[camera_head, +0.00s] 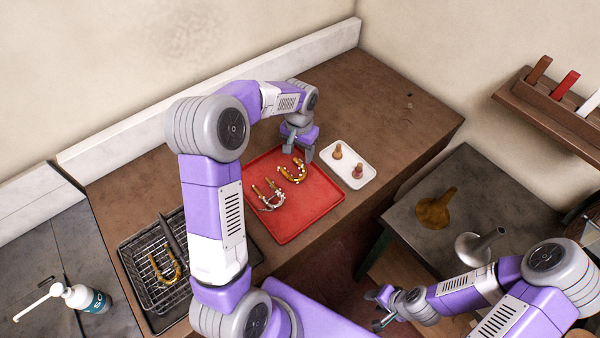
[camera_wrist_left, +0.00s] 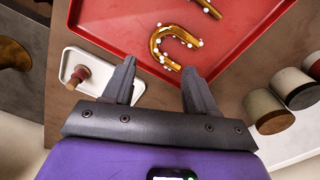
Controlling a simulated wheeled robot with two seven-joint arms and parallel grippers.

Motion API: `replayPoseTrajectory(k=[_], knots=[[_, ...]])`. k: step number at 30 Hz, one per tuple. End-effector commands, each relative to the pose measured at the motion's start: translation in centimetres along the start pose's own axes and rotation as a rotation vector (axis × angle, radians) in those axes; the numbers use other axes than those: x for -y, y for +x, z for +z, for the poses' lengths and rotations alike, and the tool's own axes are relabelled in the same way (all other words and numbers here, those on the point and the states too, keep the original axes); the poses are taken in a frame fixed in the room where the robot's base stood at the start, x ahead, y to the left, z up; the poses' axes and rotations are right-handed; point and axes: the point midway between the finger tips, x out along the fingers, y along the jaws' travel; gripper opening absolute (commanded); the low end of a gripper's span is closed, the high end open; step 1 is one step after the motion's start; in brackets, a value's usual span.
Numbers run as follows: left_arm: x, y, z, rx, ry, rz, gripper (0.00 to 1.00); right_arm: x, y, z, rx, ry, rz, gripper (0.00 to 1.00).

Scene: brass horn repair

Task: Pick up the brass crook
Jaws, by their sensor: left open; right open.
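Two U-shaped crooks lie in the red tray (camera_head: 305,215). One, a brass crook (camera_head: 293,171) dotted with white spots, lies near the tray's back edge; it also shows in the left wrist view (camera_wrist_left: 157,42). The other crook (camera_head: 268,197) looks paler and lies to its left. A third brass crook (camera_head: 164,270) rests on the wire rack at left. My left gripper (camera_head: 298,152) is open and empty at the tray's back edge, its fingers (camera_wrist_left: 157,78) pointing toward the spotted crook. My right gripper (camera_head: 376,308) is open, low and away from the bench.
A white dish (camera_head: 364,177) with two small cork-like pieces stands right of the tray. Several round pots (camera_wrist_left: 268,110) show beside the tray in the left wrist view. A wire rack (camera_head: 140,254) and pump bottle (camera_head: 82,297) are at left. The bench's back right is clear.

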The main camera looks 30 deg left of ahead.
Motion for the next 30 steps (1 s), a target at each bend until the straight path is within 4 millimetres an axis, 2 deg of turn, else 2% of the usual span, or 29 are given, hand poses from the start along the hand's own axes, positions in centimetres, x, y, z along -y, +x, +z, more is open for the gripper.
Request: replayPoseTrajectory(k=[1,3,9,17,27,30], knots=[[0.0,1.4,0.0,0.0,0.0,0.0,0.57,-0.5,1.3,-0.1,0.0,0.0,0.0,0.43],[0.0,2.3,0.0,0.0,0.0,0.0,0.57,-0.8,2.1,-0.1,0.0,0.0,0.0,0.43],[0.0,4.0,0.0,0.0,0.0,0.0,0.57,-1.4,3.7,-0.2,-0.001,0.0,0.0,0.43],[-0.1,6.3,0.0,0.003,0.0,0.001,0.57,-1.3,3.6,-0.2,-0.001,0.0,0.0,0.43],[-0.5,10.9,-0.5,0.003,0.0,0.001,0.57,-1.2,3.1,-0.2,-0.001,0.0,0.0,0.43],[-0.5,11.4,-0.5,0.0,0.0,0.0,0.57,-1.2,3.1,-0.2,-0.001,0.0,0.0,0.43]])
